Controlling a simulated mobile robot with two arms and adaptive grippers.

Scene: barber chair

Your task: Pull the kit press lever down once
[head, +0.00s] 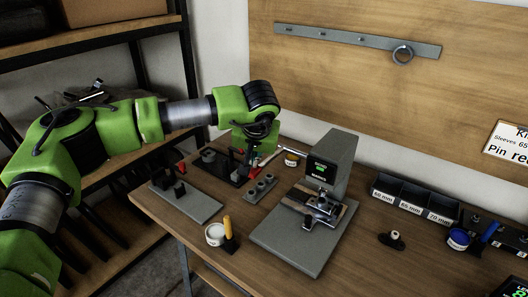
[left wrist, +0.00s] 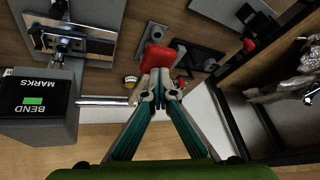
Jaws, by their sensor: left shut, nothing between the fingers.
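The kit press (head: 335,160) stands on the bench, a grey head over a flat base, with a small green-lit screen. Its metal lever (head: 291,149) sticks out to the left of the head. In the left wrist view the lever rod (left wrist: 103,101) runs from the press toward my fingers, and a red grip (left wrist: 157,57) shows just beyond the fingertips. My left gripper (left wrist: 160,84) is shut and empty, close to the lever's outer end. Whether it touches the grip I cannot tell. In the head view my left gripper (head: 259,146) partly hides that end. My right gripper is out of view.
Left of the press are a grey block with holes (head: 261,187) and a flat grey fixture (head: 187,201). A white tub (head: 215,234) stands at the front edge. Labelled bins (head: 414,197) are at the right. The wooden wall (head: 390,90) rises close behind.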

